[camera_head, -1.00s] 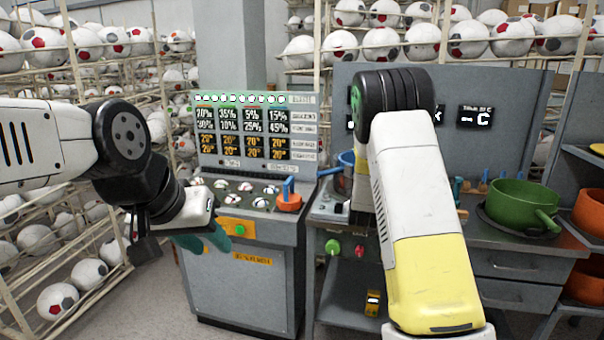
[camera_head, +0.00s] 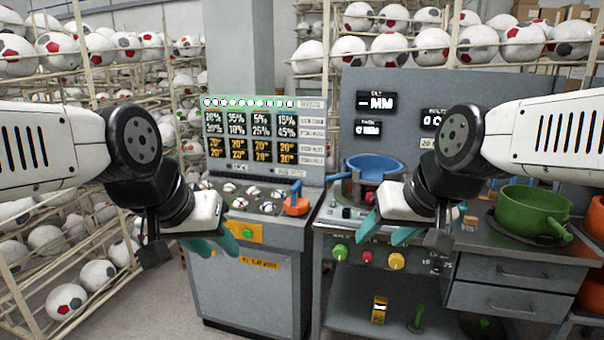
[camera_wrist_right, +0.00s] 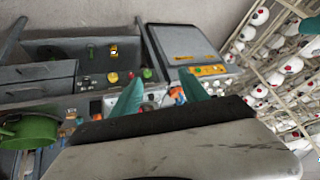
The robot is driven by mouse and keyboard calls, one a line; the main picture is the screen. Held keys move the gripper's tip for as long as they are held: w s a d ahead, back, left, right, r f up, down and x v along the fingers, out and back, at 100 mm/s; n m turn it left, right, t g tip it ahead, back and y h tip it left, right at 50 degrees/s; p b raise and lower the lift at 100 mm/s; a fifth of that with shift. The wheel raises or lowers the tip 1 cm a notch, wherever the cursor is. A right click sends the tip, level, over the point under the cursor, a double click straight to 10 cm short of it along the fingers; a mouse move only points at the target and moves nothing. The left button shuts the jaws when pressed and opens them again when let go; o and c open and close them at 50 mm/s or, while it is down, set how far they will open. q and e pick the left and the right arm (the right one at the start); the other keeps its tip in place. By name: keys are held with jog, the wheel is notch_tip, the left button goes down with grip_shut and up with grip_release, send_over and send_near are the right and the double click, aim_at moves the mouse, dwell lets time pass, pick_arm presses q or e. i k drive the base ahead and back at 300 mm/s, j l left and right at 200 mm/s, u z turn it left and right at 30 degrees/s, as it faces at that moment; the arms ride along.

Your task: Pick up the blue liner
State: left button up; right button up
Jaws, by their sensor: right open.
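The blue liner (camera_head: 376,167) is a round, open, bowl-like piece with a handle at its left. It sits on the press station at the middle right in the head view. My right gripper (camera_head: 386,230) is open and empty, in front of and below the liner, apart from it. In the right wrist view its two teal fingers (camera_wrist_right: 160,95) are spread, and I cannot clearly make out the liner there. My left gripper (camera_head: 213,244) hangs in front of the left machine, with its teal fingers apart and nothing seen between them.
An orange pot (camera_head: 297,205) with a blue handle stands on the left machine's top. A green pot (camera_head: 530,210) stands on the counter at the right; it also shows in the right wrist view (camera_wrist_right: 30,131). Ball racks (camera_head: 30,235) line the left. Knobs (camera_head: 396,261) line the press front.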

aim_at(372, 168)
jog(key=i+l, duration=0.1)
jog(key=i, duration=0.6)
jog(key=i+l, duration=0.1)
jog(key=i, duration=0.6)
